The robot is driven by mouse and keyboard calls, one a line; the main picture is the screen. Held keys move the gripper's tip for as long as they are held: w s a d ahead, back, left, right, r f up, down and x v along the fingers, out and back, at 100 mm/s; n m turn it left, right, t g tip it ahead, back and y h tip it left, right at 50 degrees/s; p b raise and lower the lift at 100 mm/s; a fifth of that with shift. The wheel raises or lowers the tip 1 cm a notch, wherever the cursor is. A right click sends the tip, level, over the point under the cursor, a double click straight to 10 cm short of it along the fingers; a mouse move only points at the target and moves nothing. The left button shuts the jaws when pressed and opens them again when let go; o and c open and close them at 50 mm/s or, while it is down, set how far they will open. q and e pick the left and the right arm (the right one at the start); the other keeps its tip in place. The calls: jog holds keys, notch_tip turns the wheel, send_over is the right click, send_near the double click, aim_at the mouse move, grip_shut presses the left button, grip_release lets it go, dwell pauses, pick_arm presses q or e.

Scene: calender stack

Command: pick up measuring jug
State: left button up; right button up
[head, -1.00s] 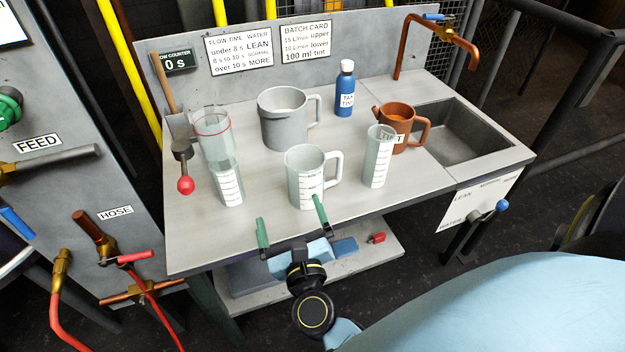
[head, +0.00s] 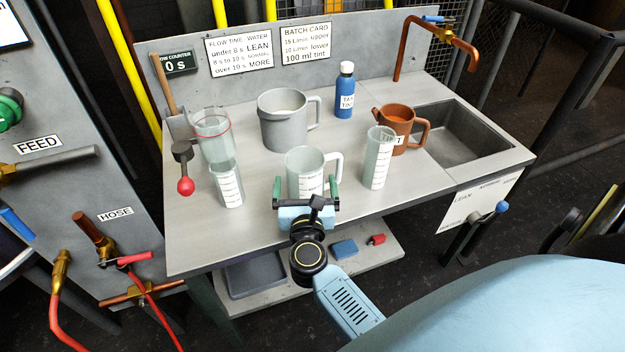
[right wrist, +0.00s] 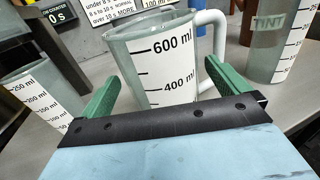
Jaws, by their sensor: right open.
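The measuring jug (head: 304,163) is a clear greenish jug with a white scale and a white handle on its right. It stands upright near the front edge of the bench. In the right wrist view the jug (right wrist: 165,65) shows 600 ml and 400 ml marks. My right gripper (head: 305,184) is open, in front of the jug and hiding its lower part. In the wrist view its green fingers (right wrist: 160,78) are on either side of the jug's lower front, the right one close to the handle. I cannot tell whether they touch it. My left gripper is not in view.
A measuring cylinder (head: 378,160) stands right of the jug and another (head: 228,185) stands left. Behind are a grey pitcher (head: 284,125), a blue bottle (head: 345,92) and a copper jug (head: 397,122). A sink (head: 455,135) is at the right.

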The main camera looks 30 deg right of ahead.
aim_at(305, 165)
jog(key=x, duration=0.3)
jog(key=shift+w+d+f, duration=0.1)
jog(key=shift+w+d, duration=0.05)
jog(key=shift+d, duration=0.05)
jog(key=c, duration=1)
jog(key=shift+c, duration=0.4)
